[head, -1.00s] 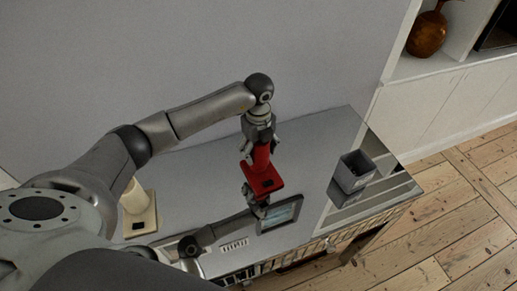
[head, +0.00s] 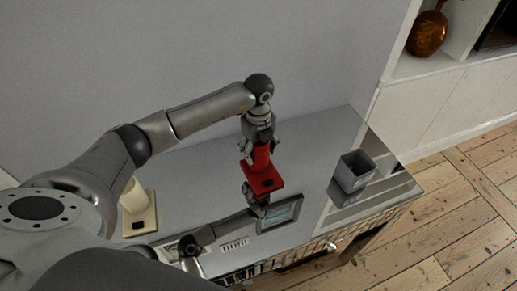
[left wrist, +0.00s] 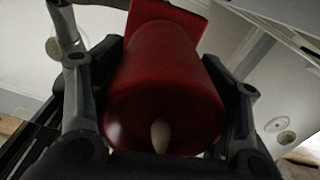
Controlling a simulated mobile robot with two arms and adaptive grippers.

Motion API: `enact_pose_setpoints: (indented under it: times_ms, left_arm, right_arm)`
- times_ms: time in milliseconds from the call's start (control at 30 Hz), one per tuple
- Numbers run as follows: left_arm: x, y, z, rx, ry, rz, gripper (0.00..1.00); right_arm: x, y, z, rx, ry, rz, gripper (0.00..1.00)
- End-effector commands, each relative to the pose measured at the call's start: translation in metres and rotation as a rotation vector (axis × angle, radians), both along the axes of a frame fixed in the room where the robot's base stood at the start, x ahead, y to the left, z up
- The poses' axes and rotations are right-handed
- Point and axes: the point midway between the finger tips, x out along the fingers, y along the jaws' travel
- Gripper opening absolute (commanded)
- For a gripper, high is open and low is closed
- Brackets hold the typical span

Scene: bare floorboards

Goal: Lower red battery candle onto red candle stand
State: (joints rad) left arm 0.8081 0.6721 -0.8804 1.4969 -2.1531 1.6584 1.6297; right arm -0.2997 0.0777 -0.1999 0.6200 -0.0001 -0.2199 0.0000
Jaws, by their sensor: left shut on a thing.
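My left gripper (head: 256,138) is shut on the red battery candle (head: 262,157), which hangs base down below it. The red candle stand (head: 263,184), a flat piece with a dark square on it, is directly under the candle. I cannot tell whether the candle's base touches the stand. In the left wrist view the candle (left wrist: 165,65) is between the fingers with its pale flame tip towards the camera. A corner of the red stand (left wrist: 190,12) shows beyond it.
A cream candle (head: 133,198) on a cream stand (head: 142,222) is at the left, partly behind my arm. A tablet-like screen (head: 280,214) lies near the front; a grey open box (head: 354,172) stands to the right.

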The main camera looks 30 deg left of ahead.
Motion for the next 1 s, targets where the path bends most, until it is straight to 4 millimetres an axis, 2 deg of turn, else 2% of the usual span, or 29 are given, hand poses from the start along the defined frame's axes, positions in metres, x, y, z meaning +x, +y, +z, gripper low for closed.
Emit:
enact_pose_setpoints:
  times_ms: [1000]
  left_arm:
    - [0.0, 0.0, -0.021, 0.0, 0.0, 0.0, 0.38]
  right_arm:
    - [0.0, -0.003, -0.015, -0.003, 0.0, 0.002, 0.37]
